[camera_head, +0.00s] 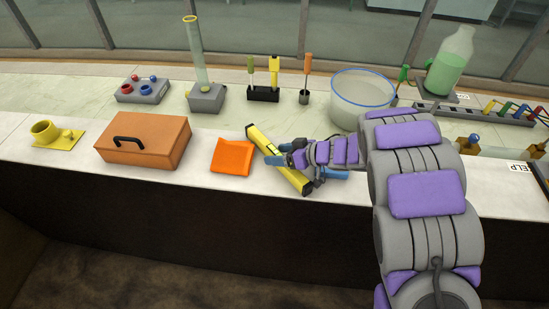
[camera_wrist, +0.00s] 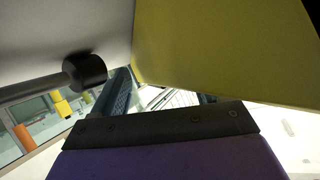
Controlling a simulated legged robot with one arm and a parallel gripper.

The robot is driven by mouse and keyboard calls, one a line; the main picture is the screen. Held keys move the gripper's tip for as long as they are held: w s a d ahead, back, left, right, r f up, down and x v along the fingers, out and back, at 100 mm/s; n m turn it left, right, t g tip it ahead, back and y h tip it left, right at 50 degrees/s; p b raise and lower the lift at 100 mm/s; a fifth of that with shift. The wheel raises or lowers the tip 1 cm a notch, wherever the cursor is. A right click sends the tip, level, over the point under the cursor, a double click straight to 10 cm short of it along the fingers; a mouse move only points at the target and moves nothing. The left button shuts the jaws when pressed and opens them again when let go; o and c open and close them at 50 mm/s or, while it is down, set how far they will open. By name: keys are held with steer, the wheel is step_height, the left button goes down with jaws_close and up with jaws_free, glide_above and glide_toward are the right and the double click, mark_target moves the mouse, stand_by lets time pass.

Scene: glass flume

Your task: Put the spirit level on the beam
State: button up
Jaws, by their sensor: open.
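The yellow spirit level (camera_head: 262,140) with dark ends lies diagonally on the pale counter, right of the orange cloth-like square. My gripper (camera_head: 278,154) is open, low over the middle of the level and hiding part of it. I cannot tell whether the fingers touch it. In the wrist view the level (camera_wrist: 225,50) is a large yellow face very close to the camera, beyond my open gripper (camera_wrist: 163,97). I cannot make out which thing is the beam.
An orange toolbox (camera_head: 143,140), an orange square (camera_head: 232,157) and a yellow cup-shaped piece (camera_head: 45,132) stand to the left. A round clear tub (camera_head: 362,98), a tool stand (camera_head: 263,93) and a cylinder on a grey base (camera_head: 206,98) stand behind. The counter's front edge is close.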

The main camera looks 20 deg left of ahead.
steer(key=shift+d+r, duration=0.1)
steer(key=shift+d, duration=0.2)
steer(key=shift+c, duration=0.5)
steer(key=shift+d, duration=0.25)
steer(key=c, duration=0.3)
steer(key=shift+a, duration=0.1)
jaws_close()
steer(key=shift+s, duration=0.1)
